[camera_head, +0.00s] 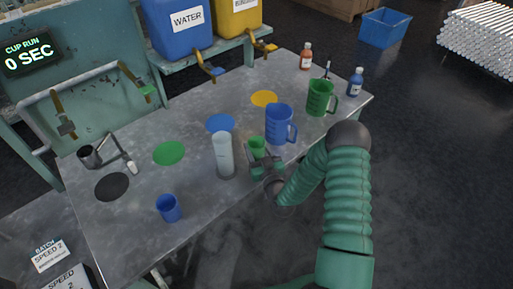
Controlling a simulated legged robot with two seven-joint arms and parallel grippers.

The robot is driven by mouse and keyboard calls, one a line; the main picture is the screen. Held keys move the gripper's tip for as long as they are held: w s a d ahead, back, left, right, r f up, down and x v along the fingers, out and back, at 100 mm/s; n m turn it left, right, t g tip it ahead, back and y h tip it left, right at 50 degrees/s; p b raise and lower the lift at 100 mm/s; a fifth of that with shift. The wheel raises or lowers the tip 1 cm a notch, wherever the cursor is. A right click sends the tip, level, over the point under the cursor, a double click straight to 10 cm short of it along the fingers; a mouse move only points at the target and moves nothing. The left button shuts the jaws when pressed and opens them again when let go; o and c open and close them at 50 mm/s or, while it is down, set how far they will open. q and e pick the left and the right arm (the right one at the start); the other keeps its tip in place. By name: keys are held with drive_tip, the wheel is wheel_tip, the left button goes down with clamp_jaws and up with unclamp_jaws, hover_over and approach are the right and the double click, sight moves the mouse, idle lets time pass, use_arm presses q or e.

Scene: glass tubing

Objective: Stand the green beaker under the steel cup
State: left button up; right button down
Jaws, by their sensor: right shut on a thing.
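My right gripper (264,163) is at the table's near right side, shut on a small green beaker (257,146). The gripper covers the beaker's lower part, so I cannot tell whether it touches the table. The steel cup (90,155) is held on a small stand (120,146) at the table's left end, with a black disc (112,187) on the table just in front of it. The beaker is far to the right of the steel cup. My left gripper is not in view.
A clear cylinder (223,155) stands just left of the held beaker. A blue beaker (168,208) stands near the front edge. A blue jug (278,124) and green jug (319,98) stand to the right. Green (168,153), blue (220,123) and yellow (264,99) discs lie flat.

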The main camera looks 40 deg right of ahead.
drive_tip(key=c, duration=0.6)
unclamp_jaws()
drive_tip(key=shift+s, duration=0.1)
drive_tip(key=v, duration=1.1)
drive_tip(key=shift+s, duration=0.1)
drive_tip(key=shift+o, duration=0.5)
drive_tip(key=s+p, duration=0.1)
drive_tip(key=s+a+r, duration=0.1)
drive_tip(key=s, duration=0.1)
drive_tip(key=s+p, duration=0.1)
drive_tip(key=s, duration=0.1)
drive_tip(key=shift+s+a+r+p, duration=0.15)
drive_tip(key=shift+a+r+p, duration=0.2)
drive_tip(key=x, duration=0.5)
drive_tip(key=b+x, duration=0.1)
drive_tip(key=x, duration=0.5)
drive_tip(key=b+x, duration=0.1)
drive_tip(key=x, duration=0.4)
drive_tip(key=shift+w+d+f, duration=0.15)
drive_tip(key=shift+w+f, duration=0.15)
